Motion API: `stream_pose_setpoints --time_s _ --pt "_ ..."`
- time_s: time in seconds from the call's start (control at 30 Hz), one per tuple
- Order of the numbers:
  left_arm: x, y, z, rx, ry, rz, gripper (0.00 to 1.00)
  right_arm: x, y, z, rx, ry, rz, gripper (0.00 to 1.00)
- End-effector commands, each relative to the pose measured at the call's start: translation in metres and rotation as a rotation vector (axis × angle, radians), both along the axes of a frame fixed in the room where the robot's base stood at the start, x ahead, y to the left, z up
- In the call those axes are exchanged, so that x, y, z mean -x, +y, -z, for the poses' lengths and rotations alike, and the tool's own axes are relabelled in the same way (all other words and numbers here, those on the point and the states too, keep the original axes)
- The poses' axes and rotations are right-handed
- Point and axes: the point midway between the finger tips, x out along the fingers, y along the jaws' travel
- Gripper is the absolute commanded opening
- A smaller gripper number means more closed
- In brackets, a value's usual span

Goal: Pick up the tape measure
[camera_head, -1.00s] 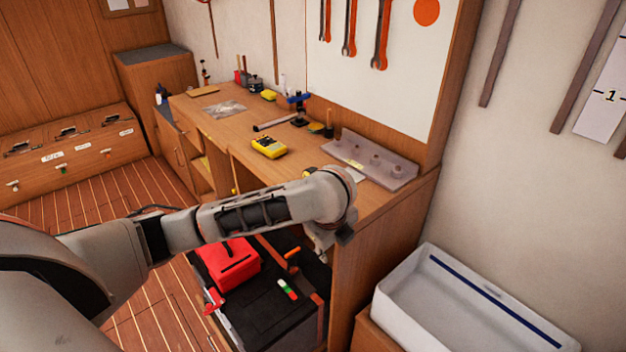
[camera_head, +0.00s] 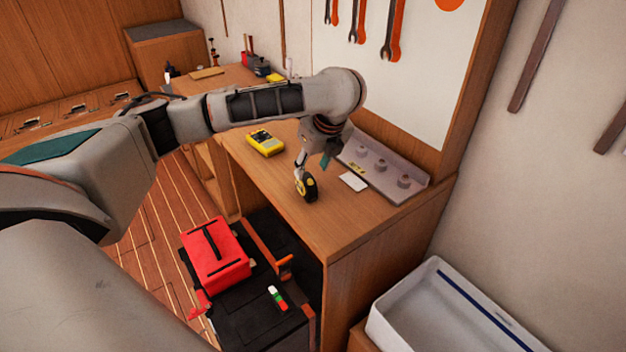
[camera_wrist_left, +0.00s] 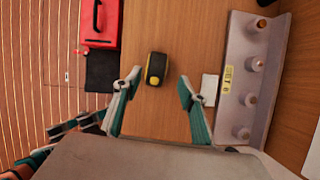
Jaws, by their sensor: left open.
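The tape measure (camera_head: 307,186), black and yellow, stands on the wooden workbench (camera_head: 330,225) near its front edge. In the left wrist view the tape measure (camera_wrist_left: 156,69) lies ahead of and between the two fingertips, touching neither. My left gripper (camera_head: 314,163) is above the bench, beside and just behind the tape measure in the head view. In the left wrist view my left gripper (camera_wrist_left: 158,82) is open with teal fingers spread wide, and nothing is between its pads. My right gripper is not in view.
A grey rack with knobs (camera_head: 388,165) stands along the wall, with a white card (camera_head: 353,181) in front of it. A yellow meter (camera_head: 265,142) lies to the left. A red toolbox (camera_head: 215,252) is below the bench, and a white bin (camera_head: 450,310) stands right.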

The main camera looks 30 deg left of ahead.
Motion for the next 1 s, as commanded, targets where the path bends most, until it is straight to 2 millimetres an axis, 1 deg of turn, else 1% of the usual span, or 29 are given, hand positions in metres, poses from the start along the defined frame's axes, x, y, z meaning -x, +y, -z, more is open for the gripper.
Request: stream_pose_setpoints --time_s 0.03,0.1,0.23,0.5,0.63,0.87,0.9,0.93,0.97,1.0 --pt "0.000 0.002 0.007 0.001 0.003 -0.002 0.42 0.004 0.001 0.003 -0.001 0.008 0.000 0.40" --pt "-0.001 0.004 0.013 0.002 0.003 -0.002 0.42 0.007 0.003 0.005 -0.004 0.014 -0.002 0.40" --pt "-0.003 0.008 0.023 0.001 0.003 -0.001 0.42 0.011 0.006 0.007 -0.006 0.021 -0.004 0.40" --pt "-0.008 0.021 0.056 0.002 0.003 -0.002 0.42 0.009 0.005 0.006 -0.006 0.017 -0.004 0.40" --pt "-0.011 0.024 0.064 0.002 0.001 -0.001 0.42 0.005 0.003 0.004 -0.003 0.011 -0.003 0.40" --pt "-0.011 0.025 0.065 0.001 -0.001 -0.001 0.42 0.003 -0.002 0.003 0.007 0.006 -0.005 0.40" --pt "-0.011 0.025 0.065 0.001 -0.001 -0.001 0.36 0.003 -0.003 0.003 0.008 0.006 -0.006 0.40" --pt "-0.011 0.025 0.065 0.001 -0.001 -0.001 0.29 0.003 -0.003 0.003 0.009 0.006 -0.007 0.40" --pt "-0.011 0.025 0.065 0.001 -0.001 -0.001 0.21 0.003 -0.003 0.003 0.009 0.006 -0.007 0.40" --pt "-0.011 0.025 0.065 0.001 -0.001 -0.001 0.10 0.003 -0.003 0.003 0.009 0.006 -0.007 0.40"
